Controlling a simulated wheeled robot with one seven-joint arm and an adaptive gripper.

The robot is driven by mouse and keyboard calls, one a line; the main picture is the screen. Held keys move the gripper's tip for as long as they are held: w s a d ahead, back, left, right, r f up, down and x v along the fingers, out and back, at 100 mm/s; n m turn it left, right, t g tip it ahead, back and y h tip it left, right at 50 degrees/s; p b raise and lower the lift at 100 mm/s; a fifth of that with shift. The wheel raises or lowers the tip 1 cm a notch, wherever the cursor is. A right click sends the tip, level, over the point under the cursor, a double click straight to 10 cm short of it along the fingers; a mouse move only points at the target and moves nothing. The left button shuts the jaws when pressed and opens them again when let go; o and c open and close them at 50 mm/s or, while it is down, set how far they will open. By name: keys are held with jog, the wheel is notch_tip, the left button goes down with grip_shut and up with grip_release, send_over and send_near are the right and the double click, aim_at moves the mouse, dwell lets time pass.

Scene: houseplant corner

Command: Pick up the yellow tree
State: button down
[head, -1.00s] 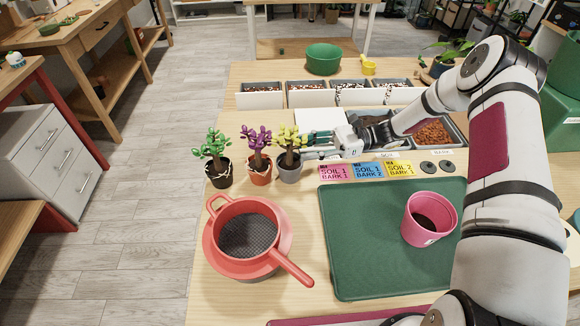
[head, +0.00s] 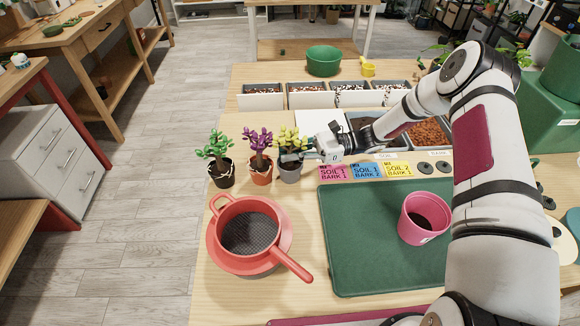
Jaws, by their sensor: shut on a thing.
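The yellow tree (head: 285,135) stands upright in a small grey pot (head: 289,174) at the right end of a row of three potted trees. My gripper (head: 299,157) reaches in from the right, below the yellow leaves and just above the pot's rim. It is shut on the yellow tree at about trunk height; the fingertips and trunk are partly hidden. The pot appears to rest on the table. The purple tree (head: 257,139) in a terracotta pot is close on the left, with the green tree (head: 217,148) in a dark pot beyond it.
A red sieve (head: 232,209) sits in front of the trees. A green mat (head: 350,265) bears a pink pot (head: 413,235). Coloured soil labels (head: 367,171) lie right of the trees. White-fronted bins (head: 311,100) and a green bowl (head: 323,68) stand behind.

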jog(key=shift+r, duration=0.1)
notch_tip(320, 180, up, 10)
jog(key=shift+r, duration=0.25)
dwell(0.4)
